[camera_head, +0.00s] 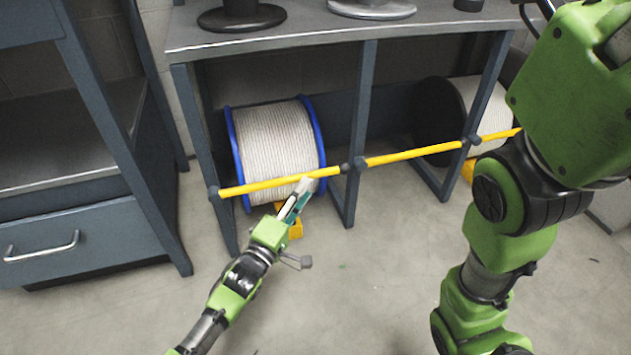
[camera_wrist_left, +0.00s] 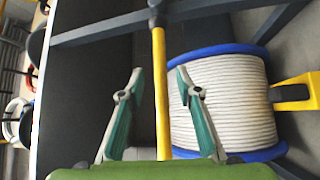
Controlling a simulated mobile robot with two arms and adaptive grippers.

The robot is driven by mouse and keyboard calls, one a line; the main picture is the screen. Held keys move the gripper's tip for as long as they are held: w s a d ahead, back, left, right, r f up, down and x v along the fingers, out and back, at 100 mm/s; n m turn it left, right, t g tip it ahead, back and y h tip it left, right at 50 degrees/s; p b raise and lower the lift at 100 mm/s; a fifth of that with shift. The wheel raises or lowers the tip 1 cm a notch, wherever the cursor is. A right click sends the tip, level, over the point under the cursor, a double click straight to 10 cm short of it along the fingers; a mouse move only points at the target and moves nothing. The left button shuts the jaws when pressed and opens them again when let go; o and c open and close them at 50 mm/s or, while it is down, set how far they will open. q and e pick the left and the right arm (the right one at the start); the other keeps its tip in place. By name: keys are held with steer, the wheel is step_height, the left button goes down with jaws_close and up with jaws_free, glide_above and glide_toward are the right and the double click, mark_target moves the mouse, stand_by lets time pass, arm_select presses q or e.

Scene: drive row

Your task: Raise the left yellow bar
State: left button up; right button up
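The left yellow bar (camera_head: 258,186) lies nearly level across the front of the left rack bay, from a dark knob at its left end to the middle post. My left gripper (camera_head: 298,195) is at the bar's right part. In the left wrist view the bar (camera_wrist_left: 159,60) runs between the two spread fingers of the left gripper (camera_wrist_left: 159,84), with gaps on both sides. The gripper is open, not closed on the bar. My right arm shows at the right, but its gripper is out of view.
A white rope spool with blue rims (camera_head: 278,140) sits behind the bar. A right yellow bar (camera_head: 415,154) spans the other bay, before a second spool (camera_head: 490,105). A drawer cabinet (camera_head: 70,240) stands left. The floor (camera_head: 350,290) in front is clear.

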mark_target(315, 174)
arm_select(q)
steer(key=b+x, duration=0.1)
steer(key=x, duration=0.1)
steer(key=b+x, duration=0.2)
steer(key=x, duration=0.1)
steer(key=shift+w+d+f, duration=0.15)
steer(key=shift+w+d, duration=0.05)
steer(key=shift+w, duration=0.1)
steer(key=shift+w+d, duration=0.25)
steer(key=shift+w, duration=0.25)
steer(key=shift+r, duration=0.25)
jaws_close()
